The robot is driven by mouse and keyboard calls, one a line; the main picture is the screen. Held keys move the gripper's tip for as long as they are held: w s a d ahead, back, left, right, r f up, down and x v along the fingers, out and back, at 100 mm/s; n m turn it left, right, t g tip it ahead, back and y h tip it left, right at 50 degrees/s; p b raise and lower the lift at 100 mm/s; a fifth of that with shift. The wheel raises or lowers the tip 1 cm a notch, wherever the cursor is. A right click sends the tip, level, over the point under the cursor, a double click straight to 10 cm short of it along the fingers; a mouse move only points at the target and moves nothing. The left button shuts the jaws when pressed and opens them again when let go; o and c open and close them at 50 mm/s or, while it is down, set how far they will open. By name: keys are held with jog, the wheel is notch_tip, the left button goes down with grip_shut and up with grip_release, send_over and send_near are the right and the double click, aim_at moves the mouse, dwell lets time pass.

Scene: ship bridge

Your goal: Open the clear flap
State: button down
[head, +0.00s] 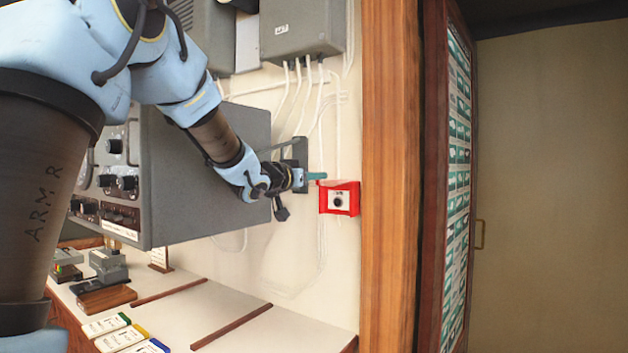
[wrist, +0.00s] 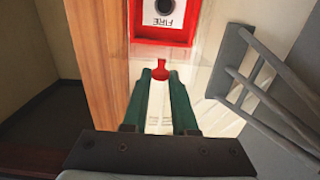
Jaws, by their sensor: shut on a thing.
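A red box (head: 349,186) is on the wall beside the wooden post. It has a black round button (head: 338,201) and, in the wrist view, a white FIRE label (wrist: 163,22). My gripper (head: 319,176) is at the box's upper left. In the wrist view my green fingers (wrist: 160,80) are shut on a small red tab (wrist: 160,66) at the box's edge. The clear flap is hard to make out; I cannot tell its angle. Faint FIRE-like lettering shows between the fingers.
A grey bracket (wrist: 262,75) stands close beside my gripper and also shows in the head view (head: 300,152). A grey equipment cabinet (head: 200,165) lies left of the box. The wooden post (head: 388,180) borders it on the right. White cables run above.

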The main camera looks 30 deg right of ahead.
jog(key=c, duration=0.7)
grip_release()
jog(key=shift+a, duration=0.1)
jog(key=b+v, duration=0.3)
jog(key=v, duration=0.7)
jog(key=shift+s+a+r, duration=0.1)
jog(key=shift+s+a, duration=0.05)
jog(key=shift+a, duration=0.1)
